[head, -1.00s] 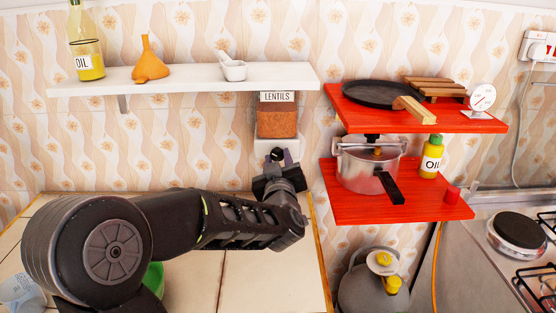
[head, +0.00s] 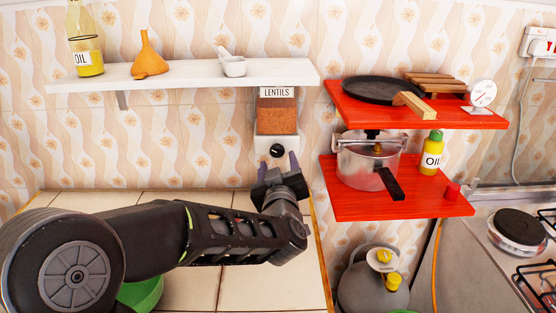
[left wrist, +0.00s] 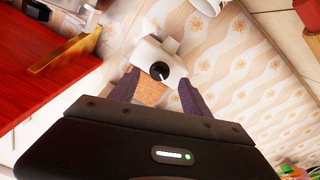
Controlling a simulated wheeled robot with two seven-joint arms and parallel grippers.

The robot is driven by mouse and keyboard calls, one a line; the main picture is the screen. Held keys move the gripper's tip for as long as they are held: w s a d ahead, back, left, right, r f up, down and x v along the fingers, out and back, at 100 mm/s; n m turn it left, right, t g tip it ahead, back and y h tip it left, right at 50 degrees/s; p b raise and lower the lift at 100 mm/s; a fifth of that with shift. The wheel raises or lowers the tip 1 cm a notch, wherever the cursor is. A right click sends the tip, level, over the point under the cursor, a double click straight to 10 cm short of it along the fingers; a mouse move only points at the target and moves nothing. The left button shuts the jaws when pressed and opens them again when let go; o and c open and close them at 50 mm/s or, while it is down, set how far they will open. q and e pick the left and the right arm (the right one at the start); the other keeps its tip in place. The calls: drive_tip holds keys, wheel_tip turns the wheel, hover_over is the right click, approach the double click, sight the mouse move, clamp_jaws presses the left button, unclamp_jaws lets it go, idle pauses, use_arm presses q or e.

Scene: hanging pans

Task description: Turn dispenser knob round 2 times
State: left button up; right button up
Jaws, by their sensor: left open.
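The dispenser (head: 277,120) labelled LENTILS hangs on the wall under the white shelf, with brown lentils behind its clear front. Its round black knob (head: 277,151), with a light mark, sits on the white lower part; the knob also shows in the left wrist view (left wrist: 160,70). My left gripper (head: 280,168) is open and empty just below and in front of the knob, its two fingers pointing up towards it. In the left wrist view the knob lies beyond the fingertips, roughly centred between them. My right gripper is not in view.
The white shelf (head: 180,77) above holds an oil bottle, a funnel and a mortar. Red shelves (head: 420,207) with a pressure cooker (head: 370,165), a pan and a yellow oil bottle stand close on the right. A tiled counter (head: 250,285) lies below; a green bowl (head: 142,292) is partly hidden.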

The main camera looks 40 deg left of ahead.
use_arm(q)
drive_tip(key=shift+v, duration=1.95)
